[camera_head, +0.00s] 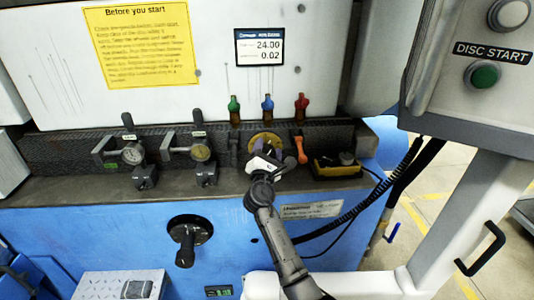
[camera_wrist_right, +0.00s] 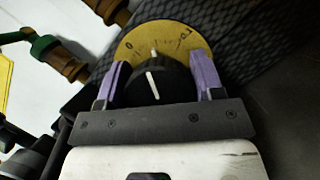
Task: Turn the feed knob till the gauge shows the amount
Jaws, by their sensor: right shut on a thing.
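The feed knob (camera_wrist_right: 150,82) is black with a white pointer line, set in front of a yellow dial plate (camera_wrist_right: 168,38). My right gripper (camera_wrist_right: 163,82) has its purple fingers on both sides of the knob and is shut on it. In the head view the dial plate (camera_head: 265,141) shows just above my right gripper (camera_head: 262,157), which hides the knob. The gauge display (camera_head: 260,47) on the white panel reads 24.00 on its upper line and 0.02 on its lower line. My left gripper is not in view.
Green (camera_head: 234,107), blue (camera_head: 267,105) and red (camera_head: 301,104) capped fittings stand behind the dial. An orange lever (camera_head: 301,149) is close to the right of my gripper. A yellow-and-black box (camera_head: 337,165) sits further right.

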